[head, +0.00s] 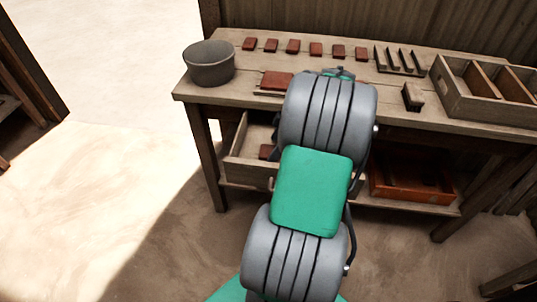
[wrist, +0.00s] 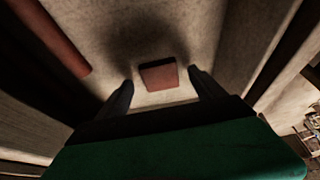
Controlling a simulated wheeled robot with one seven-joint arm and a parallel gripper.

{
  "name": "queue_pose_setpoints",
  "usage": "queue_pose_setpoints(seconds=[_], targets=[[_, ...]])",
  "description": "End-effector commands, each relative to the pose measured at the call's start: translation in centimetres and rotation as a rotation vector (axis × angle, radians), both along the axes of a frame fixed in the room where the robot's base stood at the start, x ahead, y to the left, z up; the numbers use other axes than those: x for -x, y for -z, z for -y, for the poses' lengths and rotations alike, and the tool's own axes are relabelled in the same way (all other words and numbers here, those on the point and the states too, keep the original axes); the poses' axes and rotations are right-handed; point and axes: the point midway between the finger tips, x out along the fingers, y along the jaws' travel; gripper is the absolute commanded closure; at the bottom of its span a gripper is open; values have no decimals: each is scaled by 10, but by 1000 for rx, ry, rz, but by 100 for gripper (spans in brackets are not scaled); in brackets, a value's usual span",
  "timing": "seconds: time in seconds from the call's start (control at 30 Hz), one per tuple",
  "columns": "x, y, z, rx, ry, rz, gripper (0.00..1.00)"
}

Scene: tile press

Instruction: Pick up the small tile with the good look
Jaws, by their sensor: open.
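Several small red-brown tiles stand in a row along the back of the workbench in the head view, one of them a small tile (head: 293,46) near the middle. Another small tile (head: 265,151) lies in the open drawer (head: 243,146), partly hidden. In the wrist view a small reddish tile (wrist: 158,75) lies flat on a pale surface between the fingertips of my gripper (wrist: 160,80). My gripper is open, with a gap on each side of that tile. In the head view my arm hides the gripper. I cannot tell which tile has the good look.
A red box (head: 410,186) is below. A long red edge (wrist: 52,38) shows left in the wrist view.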

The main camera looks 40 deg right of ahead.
Motion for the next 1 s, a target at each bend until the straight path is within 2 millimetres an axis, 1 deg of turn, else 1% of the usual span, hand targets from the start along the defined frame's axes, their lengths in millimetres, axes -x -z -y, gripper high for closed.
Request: queue_pose_setpoints(seconds=[0.03,0.1,0.27,0.3,1.0], targets=[[-2,9,-3,-2,0,-1,22],[-4,13,-3,0,0,0,22],[-4,13,-3,2,2,0,22],[-4,12,-3,1,3,0,23],[-4,12,-3,1,1,0,81]])
